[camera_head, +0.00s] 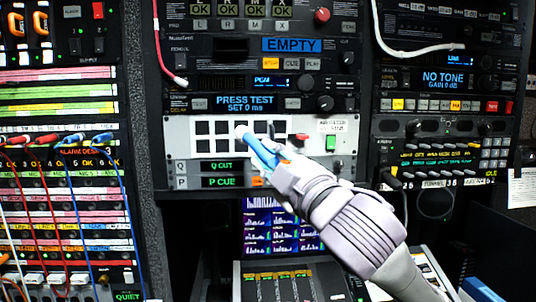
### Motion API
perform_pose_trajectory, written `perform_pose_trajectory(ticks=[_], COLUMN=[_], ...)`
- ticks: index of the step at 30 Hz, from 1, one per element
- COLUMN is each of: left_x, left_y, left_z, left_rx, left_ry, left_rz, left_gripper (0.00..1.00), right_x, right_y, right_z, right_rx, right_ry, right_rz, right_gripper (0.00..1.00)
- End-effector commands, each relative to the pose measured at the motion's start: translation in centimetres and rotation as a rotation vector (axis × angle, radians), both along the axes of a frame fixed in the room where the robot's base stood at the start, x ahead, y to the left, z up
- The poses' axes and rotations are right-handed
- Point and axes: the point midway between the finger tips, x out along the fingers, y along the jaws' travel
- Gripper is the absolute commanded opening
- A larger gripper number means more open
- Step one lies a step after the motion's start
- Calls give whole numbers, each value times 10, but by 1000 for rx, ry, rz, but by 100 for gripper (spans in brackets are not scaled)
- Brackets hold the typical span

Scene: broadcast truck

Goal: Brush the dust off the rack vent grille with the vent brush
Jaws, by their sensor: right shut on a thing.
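The rack vent grille (212,137) is a white plate with rows of dark square openings, set in a pale rack panel at centre. My right gripper (282,168) comes up from the lower right and is shut on the vent brush (262,152). The brush has a blue handle and a pale tip that points up and left, in front of the grille's middle openings. I cannot tell whether the tip touches the grille. The brush and gripper hide some lower right openings. I see no clear dust. My left gripper is not in view.
On the grille's right are a red knob (301,137) and a green switch (331,143). Q and P cue displays (221,181) sit below. A console with faders (278,286) stands lower down. A patch bay (60,190) with cables is at left. A white cable (420,50) hangs upper right.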

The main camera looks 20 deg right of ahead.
Motion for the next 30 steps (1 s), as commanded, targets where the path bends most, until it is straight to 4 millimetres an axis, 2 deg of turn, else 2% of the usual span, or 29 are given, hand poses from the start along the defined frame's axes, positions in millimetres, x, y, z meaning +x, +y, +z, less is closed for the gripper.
perform_pose_trajectory(ticks=[10, 21, 30], left_x=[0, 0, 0], left_y=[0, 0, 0], left_z=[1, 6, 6], left_rx=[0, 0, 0], left_ry=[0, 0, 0], left_rz=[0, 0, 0], left_gripper=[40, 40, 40], right_x=[-3, -29, -29], right_y=[1, 8, 8], right_z=[1, 1, 0], right_rx=[0, 0, 0], right_ry=[-1, -1, -1], right_rz=[0, 0, 0], right_gripper=[0, 0, 0])
